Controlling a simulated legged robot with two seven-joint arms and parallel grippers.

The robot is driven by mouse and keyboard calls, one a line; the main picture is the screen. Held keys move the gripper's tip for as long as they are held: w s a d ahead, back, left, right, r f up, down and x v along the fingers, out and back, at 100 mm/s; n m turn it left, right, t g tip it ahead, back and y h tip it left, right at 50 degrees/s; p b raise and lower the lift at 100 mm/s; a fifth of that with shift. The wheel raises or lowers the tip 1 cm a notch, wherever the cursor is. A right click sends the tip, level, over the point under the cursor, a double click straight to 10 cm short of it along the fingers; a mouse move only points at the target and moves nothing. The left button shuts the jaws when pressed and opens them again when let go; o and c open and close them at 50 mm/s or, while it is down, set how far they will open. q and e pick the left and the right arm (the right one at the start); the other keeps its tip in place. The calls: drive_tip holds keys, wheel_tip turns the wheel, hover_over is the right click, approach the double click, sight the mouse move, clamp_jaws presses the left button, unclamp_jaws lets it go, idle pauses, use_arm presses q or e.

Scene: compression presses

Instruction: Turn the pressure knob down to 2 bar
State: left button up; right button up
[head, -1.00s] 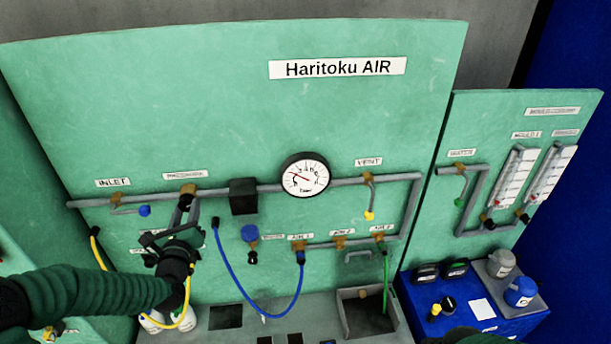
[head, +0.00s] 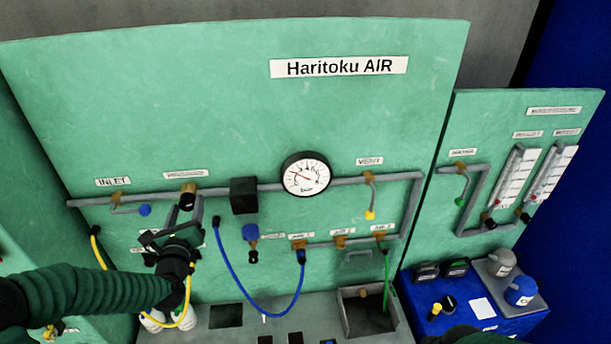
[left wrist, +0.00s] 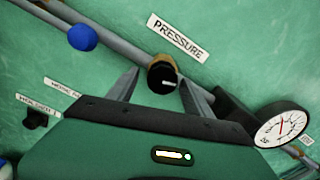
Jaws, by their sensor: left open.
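The black pressure knob (head: 188,192) with its brass collar sits on the grey pipe at the left of the green panel. In the left wrist view the knob (left wrist: 161,77) has a white mark and lies under the PRESSURE label. My left gripper (head: 187,213) is open just below the knob in the head view. In the left wrist view its fingers (left wrist: 157,82) stand on either side of the knob, with gaps visible; contact is not evident. The round pressure gauge (head: 306,175) shows a red needle pointing up and left; its exact reading is too small to tell. My right gripper is not visible.
A black block (head: 243,195) sits on the pipe between knob and gauge. The blue-handled inlet valve (head: 144,210) is left of the knob. A blue hose (head: 241,290) hangs to the right of my left gripper.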

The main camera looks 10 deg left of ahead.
use_arm(q)
drive_tip(key=shift+s, duration=0.1)
drive_tip(key=p+v, duration=0.1)
drive_tip(key=v, duration=0.6)
drive_tip(key=shift+p, duration=0.3)
drive_tip(key=shift+d+f, duration=0.1)
drive_tip(key=shift+d, duration=0.05)
